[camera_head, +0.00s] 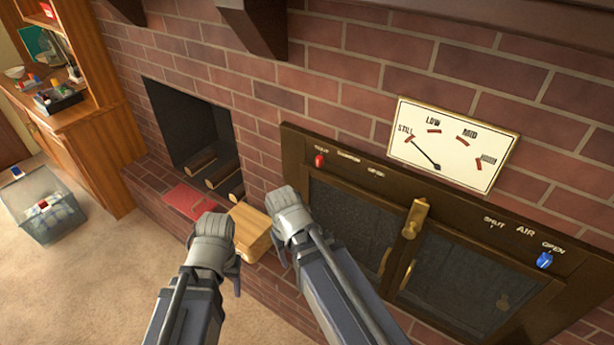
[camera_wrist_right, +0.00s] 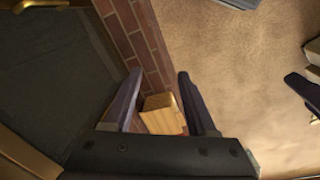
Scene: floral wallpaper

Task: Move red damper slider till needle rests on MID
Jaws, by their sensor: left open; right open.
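The red damper slider (camera_head: 319,161) sits at the left end of the dark metal frame's top bar, by a label that seems to read SHUT. The gauge (camera_head: 452,146) on the brick wall has a cream face marked STILL, LOW, MID and a blurred fourth word. Its needle (camera_head: 425,155) points at STILL. My left gripper (camera_head: 213,232) is open over the hearth edge, left of the wooden block. My right gripper (camera_head: 284,205) is open, below and left of the red slider and apart from it. Its spread fingers (camera_wrist_right: 158,88) show in the right wrist view.
A blue slider (camera_head: 544,260) sits at the bar's right end, by AIR and OPEN. A brass latch (camera_head: 416,218) juts from the glass doors. A wooden block (camera_head: 250,232) stands by my grippers; a red mat (camera_head: 192,201) lies before the log opening.

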